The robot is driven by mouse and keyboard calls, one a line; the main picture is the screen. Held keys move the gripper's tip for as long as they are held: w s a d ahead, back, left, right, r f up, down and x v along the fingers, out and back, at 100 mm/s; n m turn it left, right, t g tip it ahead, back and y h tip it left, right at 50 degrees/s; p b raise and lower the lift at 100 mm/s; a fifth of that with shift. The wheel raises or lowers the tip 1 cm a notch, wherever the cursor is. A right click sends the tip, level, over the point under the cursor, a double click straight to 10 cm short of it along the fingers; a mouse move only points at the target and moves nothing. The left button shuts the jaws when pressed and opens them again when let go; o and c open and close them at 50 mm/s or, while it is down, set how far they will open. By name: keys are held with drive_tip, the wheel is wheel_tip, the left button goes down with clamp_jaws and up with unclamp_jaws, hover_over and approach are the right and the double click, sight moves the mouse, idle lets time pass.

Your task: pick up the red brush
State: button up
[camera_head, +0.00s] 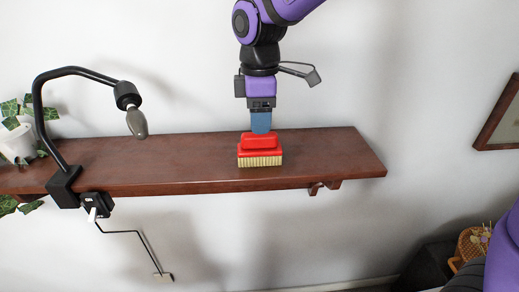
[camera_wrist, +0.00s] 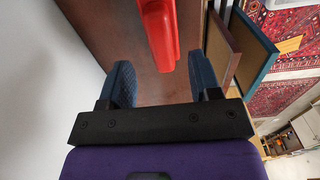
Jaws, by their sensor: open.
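The red brush (camera_head: 260,143) stands on the brown wooden wall shelf (camera_head: 190,172), its pale bristles facing down and its red handle up. My gripper (camera_head: 261,127) points down at the brush from above, its blue fingers close to the top of the handle. In the wrist view, my gripper (camera_wrist: 160,72) is open, with a blue finger on each side and nothing between them. The red handle (camera_wrist: 160,30) shows beyond the fingertips, roughly in line with the gap and nearer the right finger. The bristles are hidden in the wrist view.
A black clamp lamp (camera_head: 64,180) is fixed at the left of the shelf, its head (camera_head: 137,122) over the shelf. A potted plant (camera_head: 18,143) stands at the far left. The wall is close behind.

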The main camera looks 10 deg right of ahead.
sight(260, 148)
drive_tip(key=shift+s+f, duration=0.1)
drive_tip(key=shift+f, duration=2.25)
drive_tip(key=c, duration=1)
